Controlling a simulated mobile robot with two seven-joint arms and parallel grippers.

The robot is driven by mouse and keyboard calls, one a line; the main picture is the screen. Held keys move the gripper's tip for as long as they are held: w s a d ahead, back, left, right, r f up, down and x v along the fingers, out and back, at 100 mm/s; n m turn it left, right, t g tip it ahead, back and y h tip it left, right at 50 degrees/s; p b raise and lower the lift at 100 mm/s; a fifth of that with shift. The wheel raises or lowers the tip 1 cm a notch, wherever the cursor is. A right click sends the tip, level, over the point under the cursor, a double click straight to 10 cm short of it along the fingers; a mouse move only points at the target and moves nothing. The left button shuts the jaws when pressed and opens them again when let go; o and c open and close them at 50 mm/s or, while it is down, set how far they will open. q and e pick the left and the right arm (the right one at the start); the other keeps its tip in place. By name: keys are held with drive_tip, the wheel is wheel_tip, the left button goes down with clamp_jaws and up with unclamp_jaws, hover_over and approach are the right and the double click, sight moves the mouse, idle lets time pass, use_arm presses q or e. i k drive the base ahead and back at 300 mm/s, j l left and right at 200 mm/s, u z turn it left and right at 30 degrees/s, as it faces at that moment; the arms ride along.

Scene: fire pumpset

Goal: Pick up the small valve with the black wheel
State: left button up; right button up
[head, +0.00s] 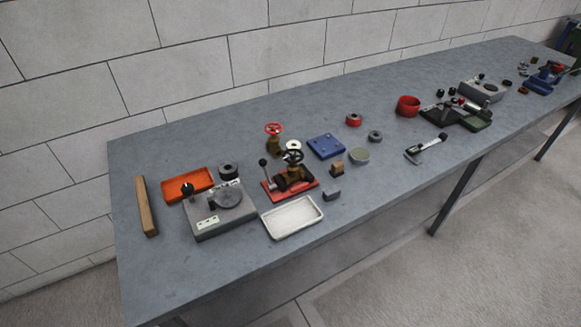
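The small valve with the black wheel (294,157) is on the grey table, left of the picture's middle. I cannot tell whether the valve is fixed to the plate. A second brass valve with a red wheel (274,135) stands behind it. A pale round part (293,145) shows just behind the black wheel. Neither of my grippers is in view.
A white tray (318,212) lies in front of the red plate. A grey device (210,222), an orange tray (170,183) and a wooden bar (147,210) are to the left.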

sight(295, 173)
drive_tip(key=k+j+z, duration=0.1)
drive_tip(key=j+z, duration=0.15)
drive_tip(key=z, duration=0.15)
drive_tip(key=k+j+z, duration=0.15)
drive_tip(key=z, duration=0.25)
drive_tip(key=k+j+z, duration=0.2)
drive_tip(key=z, duration=0.2)
